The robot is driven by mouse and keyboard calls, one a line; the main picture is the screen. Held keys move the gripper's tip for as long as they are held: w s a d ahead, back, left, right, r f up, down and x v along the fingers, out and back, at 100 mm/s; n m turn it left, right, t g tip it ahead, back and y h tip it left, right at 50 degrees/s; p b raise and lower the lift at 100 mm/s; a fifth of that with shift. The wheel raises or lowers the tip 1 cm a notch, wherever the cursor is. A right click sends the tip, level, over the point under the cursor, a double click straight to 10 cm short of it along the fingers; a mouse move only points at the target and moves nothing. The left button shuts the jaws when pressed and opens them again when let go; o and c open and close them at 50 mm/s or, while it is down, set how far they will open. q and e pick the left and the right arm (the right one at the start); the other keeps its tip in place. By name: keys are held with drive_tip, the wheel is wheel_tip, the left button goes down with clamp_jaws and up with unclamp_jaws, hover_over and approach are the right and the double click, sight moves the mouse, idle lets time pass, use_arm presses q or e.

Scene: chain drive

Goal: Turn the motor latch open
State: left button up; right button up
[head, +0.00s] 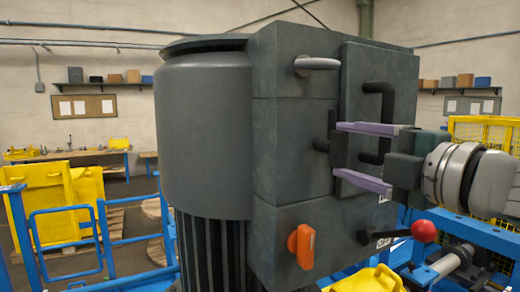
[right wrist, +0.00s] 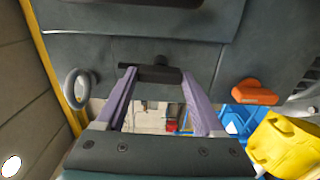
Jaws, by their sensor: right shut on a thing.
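The motor latch (head: 332,150) is a small black bar with a hub on the front of the dark grey motor housing (head: 290,170). My right gripper (head: 338,150) comes in from the right, with one lilac finger above the other. Its fingertips are at the latch and the gripper is shut on it, with the bar reaching from finger to finger. In the right wrist view the latch (right wrist: 156,73) lies between the fingertips, roughly crosswise in the picture. The fingertips partly cover its ends. My left gripper is not in view.
An orange knob (head: 301,246) sits below the latch and a grey ring handle (head: 316,63) above it. A black bracket handle (head: 384,100) is behind the fingers. A red ball (head: 424,231) is below my right wrist. Blue rails (head: 75,240) and a yellow bin (head: 370,282) are nearby.

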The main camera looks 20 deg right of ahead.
drive_tip(key=shift+n, duration=0.3)
drive_tip(key=o, duration=1.4)
drive_tip(key=shift+s, duration=0.1)
drive_tip(key=shift+s+f+b, duration=0.15)
drive_tip(key=shift+s+b, duration=0.1)
drive_tip(key=shift+b, duration=0.05)
drive_tip(key=shift+s+d+b, duration=0.2)
drive_tip(key=shift+s+b, duration=0.6)
drive_tip(key=shift+s, duration=1.5)
drive_tip(key=shift+s+d+b, duration=0.15)
drive_tip(key=shift+s+b, duration=0.65)
drive_tip(key=shift+s, duration=1.5)
